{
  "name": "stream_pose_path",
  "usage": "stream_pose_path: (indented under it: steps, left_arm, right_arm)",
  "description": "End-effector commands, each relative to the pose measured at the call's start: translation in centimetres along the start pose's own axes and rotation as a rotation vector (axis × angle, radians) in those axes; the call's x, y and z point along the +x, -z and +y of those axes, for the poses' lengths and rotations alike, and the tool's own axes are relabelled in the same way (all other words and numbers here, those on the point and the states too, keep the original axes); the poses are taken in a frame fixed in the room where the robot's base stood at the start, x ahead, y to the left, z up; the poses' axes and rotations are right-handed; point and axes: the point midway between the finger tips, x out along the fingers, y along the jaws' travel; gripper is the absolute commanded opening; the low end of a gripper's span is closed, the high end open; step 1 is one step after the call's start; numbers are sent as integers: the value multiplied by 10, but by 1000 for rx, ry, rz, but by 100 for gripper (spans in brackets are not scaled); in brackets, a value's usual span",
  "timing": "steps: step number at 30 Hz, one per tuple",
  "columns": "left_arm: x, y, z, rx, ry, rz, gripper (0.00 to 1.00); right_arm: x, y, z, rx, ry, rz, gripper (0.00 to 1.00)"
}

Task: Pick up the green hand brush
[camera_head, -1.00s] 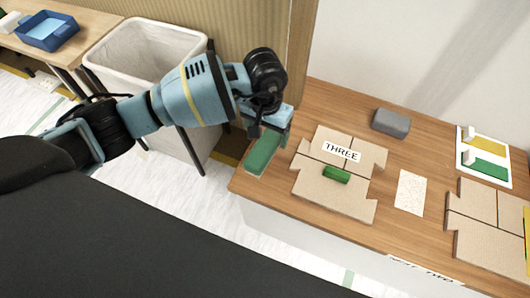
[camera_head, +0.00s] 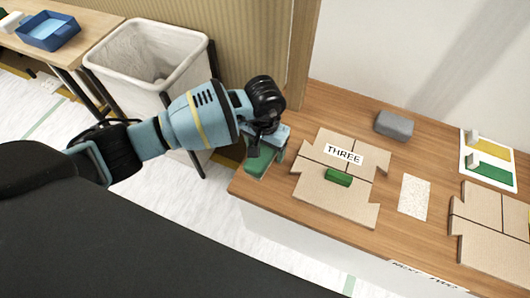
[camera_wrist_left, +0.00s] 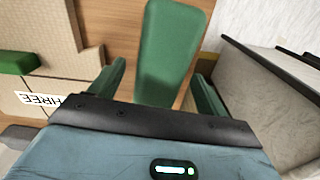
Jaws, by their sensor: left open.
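The green hand brush (camera_head: 259,162) lies at the left end of the wooden table. In the head view my left gripper (camera_head: 268,146) is over it and hides part of it. In the left wrist view the brush (camera_wrist_left: 168,50) is a long green shape between the two spread fingers of my left gripper (camera_wrist_left: 158,75). The fingers are open, with a gap visible on each side of the brush. I cannot tell how far the fingertips are above the table. My right gripper is not in view.
A small green block (camera_head: 338,177) sits on tan tiles (camera_head: 325,201) beside a "THREE" label (camera_head: 344,154). A grey block (camera_head: 394,125) and a tray with yellow and green (camera_head: 489,158) are farther right. A white-lined bin (camera_head: 150,50) stands left of the table.

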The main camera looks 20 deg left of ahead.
Motion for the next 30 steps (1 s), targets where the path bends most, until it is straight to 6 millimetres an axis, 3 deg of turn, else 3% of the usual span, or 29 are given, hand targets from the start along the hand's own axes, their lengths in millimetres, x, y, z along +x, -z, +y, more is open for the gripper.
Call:
stream_pose_path:
  steps: [3, 11, 23, 30]
  left_arm:
    - [10, 0, 0, 0, -2, 1, 76]
    - [11, 1, 0, 1, -1, 2, 76]
    - [11, 0, 0, 1, -1, 1, 24]
    - [10, 1, 0, 1, -1, 2, 24]
  right_arm:
    - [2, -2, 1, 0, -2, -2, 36]
    - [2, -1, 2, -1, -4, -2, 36]
    - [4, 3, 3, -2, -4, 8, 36]
    - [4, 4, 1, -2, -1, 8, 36]
